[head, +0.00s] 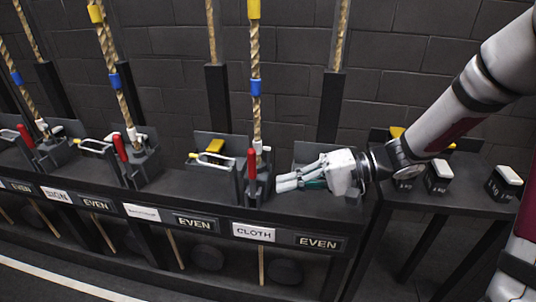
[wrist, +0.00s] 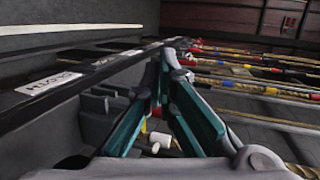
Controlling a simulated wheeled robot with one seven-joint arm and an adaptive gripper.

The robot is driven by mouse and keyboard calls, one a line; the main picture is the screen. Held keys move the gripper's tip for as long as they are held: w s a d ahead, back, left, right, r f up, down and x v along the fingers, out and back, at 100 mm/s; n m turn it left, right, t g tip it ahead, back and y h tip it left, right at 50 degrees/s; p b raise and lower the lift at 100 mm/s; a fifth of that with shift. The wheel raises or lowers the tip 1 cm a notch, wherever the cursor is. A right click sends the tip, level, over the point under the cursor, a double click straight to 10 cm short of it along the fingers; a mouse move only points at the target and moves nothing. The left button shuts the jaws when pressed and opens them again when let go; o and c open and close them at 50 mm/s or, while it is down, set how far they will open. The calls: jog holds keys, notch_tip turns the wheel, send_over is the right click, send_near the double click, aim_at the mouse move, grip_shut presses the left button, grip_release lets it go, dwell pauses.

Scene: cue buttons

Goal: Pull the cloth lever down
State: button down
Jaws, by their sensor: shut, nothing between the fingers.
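The white CLOTH label (head: 253,232) is on the front rail. Above it the lever with a red handle (head: 252,163) stands upright in a dark bracket, beside a rope with blue and yellow bands (head: 256,110). My gripper (head: 279,184) is just right of this lever's lower part, fingers pointing left. A small gap seems to separate them, but contact cannot be told for sure. In the wrist view my gripper's fingers (wrist: 163,68) converge at the tips with nothing between them. I cannot pick out the red handle of this lever for certain in the wrist view.
Further levers with red handles (head: 120,148) and ropes line the rack to the left. A grey-metal and yellow clamp (head: 212,155) sits left of the lever. Black weights with white tops (head: 439,178) stand on a side table at right. A brick wall is behind.

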aim_at(253, 175)
jog(key=w+d+f+m+t, duration=0.1)
jog(key=w+d+m+t, duration=0.1)
jog(key=w+t, duration=0.1)
jog(key=w+d+f+m+t+y+p, duration=0.1)
jog(key=w+d+f+m+t, duration=0.1)
jog(key=w, duration=0.4)
jog(key=shift+w+d+f+t, duration=0.3)
jog(key=shift+d+t, duration=0.55)
jog(key=shift+t, duration=0.25)
jog(key=b+x, duration=0.1)
jog(key=x, duration=0.9)
jog(key=shift+r, duration=0.15)
